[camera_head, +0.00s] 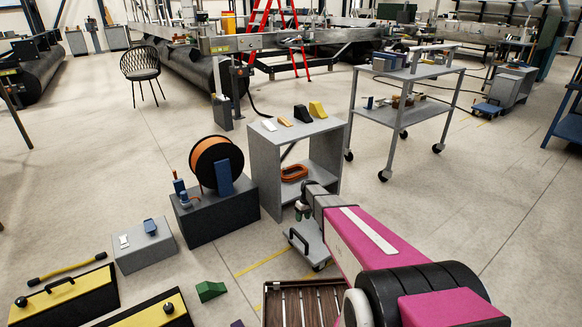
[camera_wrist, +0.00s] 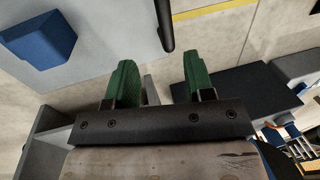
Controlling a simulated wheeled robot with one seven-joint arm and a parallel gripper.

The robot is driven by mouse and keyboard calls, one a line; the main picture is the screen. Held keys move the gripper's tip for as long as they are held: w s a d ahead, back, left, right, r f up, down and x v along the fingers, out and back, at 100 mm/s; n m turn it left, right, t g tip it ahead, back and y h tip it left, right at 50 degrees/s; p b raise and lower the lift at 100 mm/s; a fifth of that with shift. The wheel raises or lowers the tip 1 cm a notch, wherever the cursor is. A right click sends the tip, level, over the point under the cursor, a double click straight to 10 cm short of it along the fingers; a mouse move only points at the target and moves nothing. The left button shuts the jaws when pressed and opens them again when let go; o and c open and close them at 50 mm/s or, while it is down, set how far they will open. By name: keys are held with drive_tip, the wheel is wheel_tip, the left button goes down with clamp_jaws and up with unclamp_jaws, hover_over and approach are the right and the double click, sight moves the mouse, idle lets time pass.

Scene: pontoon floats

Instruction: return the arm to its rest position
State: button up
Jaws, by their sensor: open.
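My arm reaches forward from the lower right of the head view, a magenta link with a white stripe, angled down to the left. My gripper (camera_head: 303,211) is at its far end, low in front of the grey open cabinet (camera_head: 270,180) and over a small grey platform cart (camera_head: 316,242). In the wrist view my gripper (camera_wrist: 160,80) shows two green fingers standing well apart, with nothing between them. The jaws are open and empty. The arm is extended, not folded in. The gripper's tips are small and partly hidden by the arm in the head view.
A dark box (camera_head: 222,212) with an orange cable reel (camera_head: 212,163) stands left of the cabinet. A wooden-slatted crate (camera_head: 304,290) lies close below the arm. A grey wheeled table (camera_head: 410,72) stands at the back right. The floor (camera_head: 480,210) to the right is clear.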

drive_tip(key=s+d+r+m+h, duration=0.1)
drive_tip(key=s+d+r+m, duration=0.2)
drive_tip(key=s+r, duration=0.9)
drive_tip(key=s+d+r+m+t, duration=0.1)
drive_tip(key=s+d+r+m, duration=0.2)
drive_tip(key=s+r, duration=0.9)
drive_tip(key=s, duration=0.6)
drive_tip(key=shift+s+r+h, duration=0.15)
drive_tip(key=shift+s+h, duration=0.25)
drive_tip(key=shift+d, duration=0.2)
